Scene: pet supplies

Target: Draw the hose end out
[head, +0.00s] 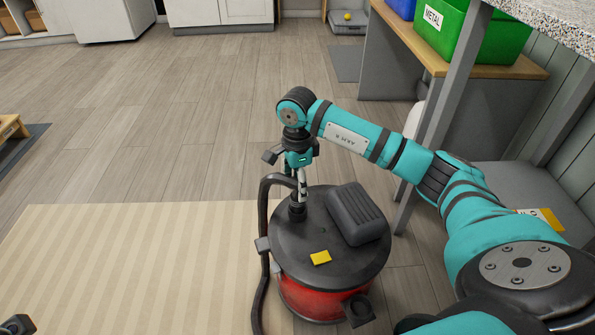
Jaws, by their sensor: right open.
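A canister vacuum with a red body (310,299) and a black lid (293,244) stands on the floor, partly over the mat. Its black hose (263,215) runs up the left side and bends over at the top towards a dark upright collar (297,211) on the lid. My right gripper (298,180) points down just above this collar. It is open, with a finger spread to the left. The gripper hides part of the hose end, so I cannot tell whether they touch. A dark part at the bottom left corner looks like my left gripper (18,325), mostly cut off.
The lid carries a ribbed dark grey block (357,213) and a yellow label (320,257). A striped beige mat (130,265) lies left. A grey table leg (440,120) and a wooden bench (500,70) with a green METAL bin (485,40) stand right.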

